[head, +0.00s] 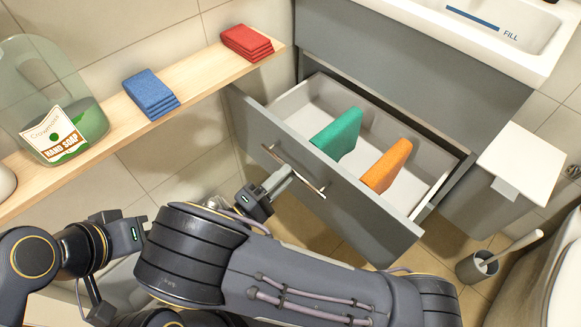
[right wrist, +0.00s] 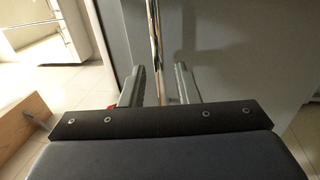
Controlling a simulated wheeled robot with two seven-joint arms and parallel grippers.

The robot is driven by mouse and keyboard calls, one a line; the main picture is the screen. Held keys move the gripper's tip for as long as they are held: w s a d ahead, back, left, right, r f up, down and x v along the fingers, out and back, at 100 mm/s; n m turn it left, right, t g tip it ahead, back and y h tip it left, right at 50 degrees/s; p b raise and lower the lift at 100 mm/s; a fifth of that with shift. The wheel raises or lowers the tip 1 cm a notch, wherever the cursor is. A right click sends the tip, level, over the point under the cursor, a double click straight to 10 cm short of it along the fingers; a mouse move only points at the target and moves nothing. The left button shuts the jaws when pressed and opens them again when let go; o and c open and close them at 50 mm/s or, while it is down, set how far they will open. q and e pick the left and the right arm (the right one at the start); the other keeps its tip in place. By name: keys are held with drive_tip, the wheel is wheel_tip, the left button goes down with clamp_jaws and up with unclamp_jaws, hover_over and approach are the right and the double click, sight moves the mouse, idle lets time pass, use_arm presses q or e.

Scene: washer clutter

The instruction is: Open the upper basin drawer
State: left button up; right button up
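A grey drawer (head: 300,170) stands pulled out beneath a grey panel (head: 420,60) under the white basin. Inside it stand a green folded cloth (head: 338,134) and an orange one (head: 387,165). A metal bar handle (head: 293,170) runs along its front; it also shows in the right wrist view (right wrist: 155,45). My right gripper (head: 280,180) is at this handle. In the right wrist view its fingers (right wrist: 160,80) are apart on either side of the bar, with visible gaps. My left gripper's body (head: 130,231) is at the lower left; its fingers are not clear.
A wooden shelf (head: 200,75) on the left carries a soap bottle (head: 62,125), a blue cloth stack (head: 151,93) and a red one (head: 247,42). A white-lidded bin (head: 522,160), a toilet brush (head: 478,266) and the toilet (head: 560,280) stand at the right.

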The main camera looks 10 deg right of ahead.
drive_tip(key=shift+p+v, duration=0.3)
drive_tip(key=shift+v, duration=2.05)
